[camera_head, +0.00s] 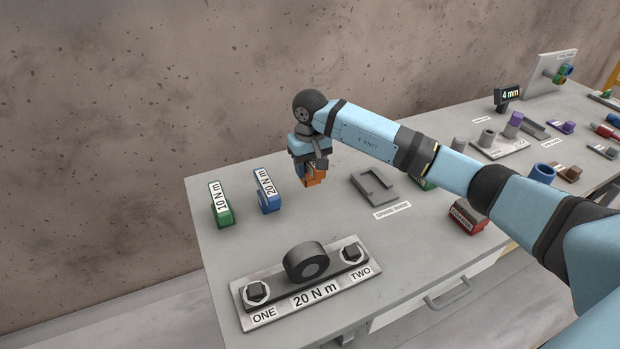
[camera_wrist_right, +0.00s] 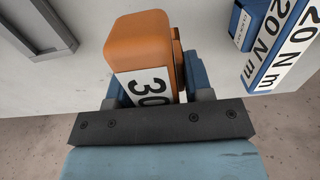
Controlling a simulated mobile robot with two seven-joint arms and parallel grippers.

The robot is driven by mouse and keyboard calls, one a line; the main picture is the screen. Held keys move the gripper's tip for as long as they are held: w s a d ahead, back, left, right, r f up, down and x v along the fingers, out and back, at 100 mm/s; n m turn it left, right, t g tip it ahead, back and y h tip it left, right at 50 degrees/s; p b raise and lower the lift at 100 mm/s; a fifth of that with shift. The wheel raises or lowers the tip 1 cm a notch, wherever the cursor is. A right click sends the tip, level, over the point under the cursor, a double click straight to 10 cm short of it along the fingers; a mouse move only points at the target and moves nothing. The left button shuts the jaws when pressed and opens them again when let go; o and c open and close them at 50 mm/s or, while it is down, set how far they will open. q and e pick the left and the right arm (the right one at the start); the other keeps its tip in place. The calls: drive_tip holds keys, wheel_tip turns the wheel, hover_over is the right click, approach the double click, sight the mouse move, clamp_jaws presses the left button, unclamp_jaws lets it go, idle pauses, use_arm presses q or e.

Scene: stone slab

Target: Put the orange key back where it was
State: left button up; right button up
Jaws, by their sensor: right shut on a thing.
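My right gripper (camera_head: 315,165) is shut on the orange key (camera_head: 314,179), near the back edge of the table. In the right wrist view the orange key (camera_wrist_right: 142,48) sits between the jaws (camera_wrist_right: 158,95), with part of a white label reading "30" showing. I cannot tell whether the key touches the table top. An empty grey tray (camera_head: 374,186) with a label in front lies just right of the key. My left gripper is not in view.
A blue 20 N m key (camera_head: 268,192) and a green 10 N m key (camera_head: 220,205) stand to the left. A plate (camera_head: 242,298) with two bolts and a dark cylinder (camera_head: 306,262) lies in front. A red block (camera_head: 466,216) and a partly hidden green one (camera_head: 424,183) are to the right.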

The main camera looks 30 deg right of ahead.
drive_tip(key=shift+f, duration=2.1)
drive_tip(key=shift+f, duration=0.1)
drive_tip(key=o, duration=1.3)
wheel_tip(320, 180, up, 12)
drive_tip(key=shift+r, duration=0.15)
drive_tip(key=shift+s, duration=0.1)
